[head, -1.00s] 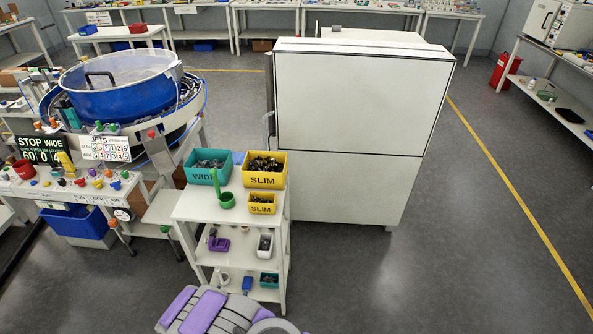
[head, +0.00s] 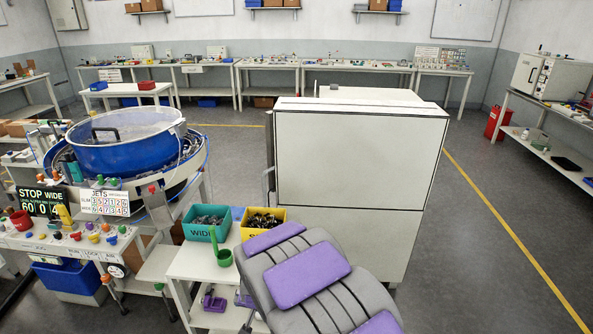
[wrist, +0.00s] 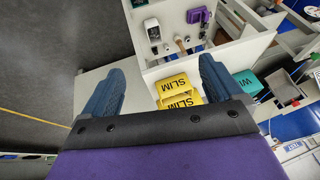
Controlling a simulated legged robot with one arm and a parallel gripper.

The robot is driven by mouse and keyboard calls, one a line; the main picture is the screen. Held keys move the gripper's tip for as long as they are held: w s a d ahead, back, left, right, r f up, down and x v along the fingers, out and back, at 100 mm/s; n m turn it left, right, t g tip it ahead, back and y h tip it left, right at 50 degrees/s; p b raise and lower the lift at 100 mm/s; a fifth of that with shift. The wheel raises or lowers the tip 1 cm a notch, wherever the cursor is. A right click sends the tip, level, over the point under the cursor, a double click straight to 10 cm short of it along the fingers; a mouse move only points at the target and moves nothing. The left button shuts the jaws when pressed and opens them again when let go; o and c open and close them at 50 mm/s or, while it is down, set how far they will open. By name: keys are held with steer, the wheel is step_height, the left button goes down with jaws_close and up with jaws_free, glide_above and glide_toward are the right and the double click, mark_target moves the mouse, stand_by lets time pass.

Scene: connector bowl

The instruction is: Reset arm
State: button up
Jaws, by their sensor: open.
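My gripper (wrist: 160,92) shows in the wrist view with its two blue fingers spread wide apart. Nothing is between the fingers. In the head view my grey and purple arm covers the front right of the white cart (head: 195,262), and the gripper itself is not visible there. The teal WIDE bin (head: 207,222) and the yellow bin (head: 262,218) stand on the cart top, both holding dark parts. A green scoop (head: 222,252) is beside the WIDE bin.
A blue bowl feeder (head: 125,145) stands at the left behind a control panel (head: 70,238) with coloured buttons. A large white cabinet (head: 350,160) stands behind the cart. The grey floor (head: 480,260) at the right is clear. A red extinguisher (head: 495,122) is far right.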

steer(key=s+d+r+n+g, duration=0.1)
steer(key=s+d+r+g, duration=0.2)
steer(key=s+d+r, duration=1.15)
steer(key=s+d+r+g+h, duration=0.1)
steer(key=s+d, duration=0.4)
steer(key=s, duration=0.5)
steer(key=s+d+r+g+h, duration=0.1)
steer(key=s+d, duration=0.4)
steer(key=s, duration=0.6)
steer(key=shift+d+r+g, duration=0.25)
steer(key=shift+r+g, duration=0.3)
steer(key=shift+g, duration=0.25)
steer(key=shift+s, duration=0.1)
